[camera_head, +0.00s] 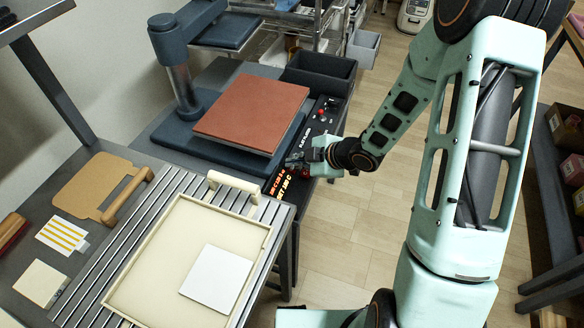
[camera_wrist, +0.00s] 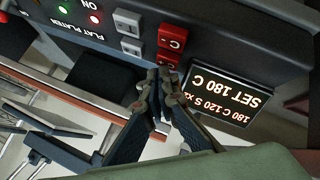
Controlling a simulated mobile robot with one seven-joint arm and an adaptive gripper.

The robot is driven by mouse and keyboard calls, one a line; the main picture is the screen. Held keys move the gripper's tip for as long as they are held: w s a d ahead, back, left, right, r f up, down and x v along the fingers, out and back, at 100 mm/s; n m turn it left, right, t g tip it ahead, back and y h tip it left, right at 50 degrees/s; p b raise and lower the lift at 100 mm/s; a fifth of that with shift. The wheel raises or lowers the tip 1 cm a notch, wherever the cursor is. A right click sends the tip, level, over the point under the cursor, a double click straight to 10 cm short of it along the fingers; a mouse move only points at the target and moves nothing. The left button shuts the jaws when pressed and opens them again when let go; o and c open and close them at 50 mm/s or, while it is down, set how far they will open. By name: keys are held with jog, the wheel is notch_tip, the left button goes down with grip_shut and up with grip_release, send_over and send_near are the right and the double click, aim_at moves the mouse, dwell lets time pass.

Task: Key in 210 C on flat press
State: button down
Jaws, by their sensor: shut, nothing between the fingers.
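The flat press has a reddish-brown platen (camera_head: 252,110) over a dark base. Its front panel (camera_wrist: 225,38) carries two red C buttons, the upper one (camera_wrist: 172,37) clear and the lower one (camera_wrist: 168,61) partly covered by my fingertips. Two grey-white buttons (camera_wrist: 127,24) sit beside them. The lit display (camera_wrist: 222,98) appears upside down in the wrist view and reads "SET 180 C", with "180 C 120 S" on its other line. My gripper (camera_wrist: 163,78) is shut and empty, its tips at the lower red button; I cannot tell if they touch it. In the head view my gripper (camera_head: 298,162) is at the press's front edge.
A slatted table (camera_head: 85,262) at left holds a cream tray (camera_head: 150,310) with a white square tile (camera_head: 217,278). A dark bin (camera_head: 318,72) stands behind the press panel. Green and red lights (camera_wrist: 64,9) glow on the panel. The wooden floor (camera_head: 345,225) in front is open.

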jog(key=shift+f+b, duration=0.3)
jog(key=shift+f, duration=0.1)
jog(key=shift+r, duration=0.15)
dwell(0.4)
jog(key=shift+r+p, duration=0.8)
notch_tip(320, 180, up, 5)
jog(key=p, duration=0.4)
jog(key=shift+d, duration=0.15)
dwell(2.5)
